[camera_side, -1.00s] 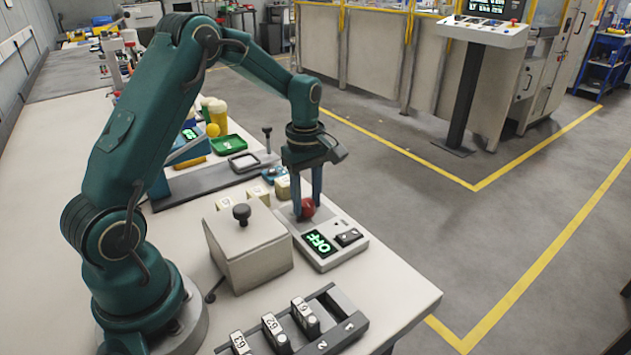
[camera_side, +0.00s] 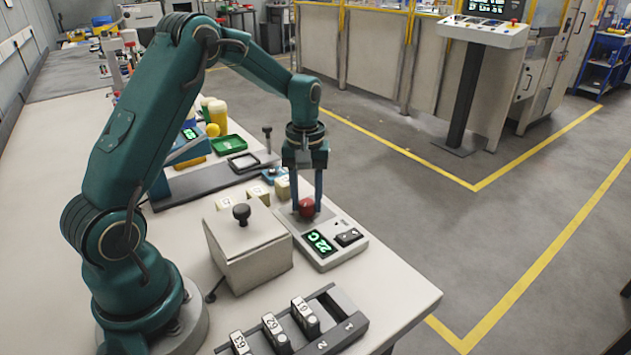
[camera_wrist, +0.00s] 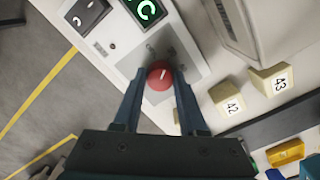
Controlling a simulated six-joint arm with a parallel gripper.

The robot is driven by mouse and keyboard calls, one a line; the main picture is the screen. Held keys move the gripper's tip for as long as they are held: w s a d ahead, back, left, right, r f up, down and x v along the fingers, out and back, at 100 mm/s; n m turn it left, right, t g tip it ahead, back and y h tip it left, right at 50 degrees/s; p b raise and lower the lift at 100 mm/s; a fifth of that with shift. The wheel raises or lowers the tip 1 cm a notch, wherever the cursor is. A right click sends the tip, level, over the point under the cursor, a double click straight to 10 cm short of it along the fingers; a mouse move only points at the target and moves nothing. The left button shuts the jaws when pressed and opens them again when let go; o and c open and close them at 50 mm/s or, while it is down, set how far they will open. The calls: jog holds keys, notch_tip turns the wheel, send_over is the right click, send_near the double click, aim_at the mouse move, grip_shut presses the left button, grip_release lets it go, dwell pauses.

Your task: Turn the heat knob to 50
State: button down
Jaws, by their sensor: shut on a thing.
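The red heat knob (camera_side: 306,208) sits on the back part of a light grey control unit (camera_side: 352,257) on the bench. My gripper (camera_side: 305,205) points straight down with its two blue fingers on either side of the knob, shut on it. In the wrist view the knob (camera_wrist: 160,75) lies between the fingertips, with a pale pointer line on its top. The green display (camera_side: 320,243) reads 22 C in the side view. A black rocker switch (camera_side: 349,237) is beside the display.
A lidded beige box (camera_side: 247,248) with a black knob stands close left of the unit. Numbered blocks (camera_wrist: 232,104) lie behind it. A rack with numbered pieces (camera_side: 305,330) is at the front. The bench's right edge is near the unit.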

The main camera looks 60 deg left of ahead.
aim_at(307, 202)
jog(key=m, duration=0.5)
jog(key=shift+r+m, duration=0.1)
jog(key=shift+m, duration=0.2)
jog(key=m, duration=1.5)
jog(key=shift+m, duration=0.7)
jog(key=shift+c, duration=2.3)
grip_release()
jog(key=shift+r, duration=2.55)
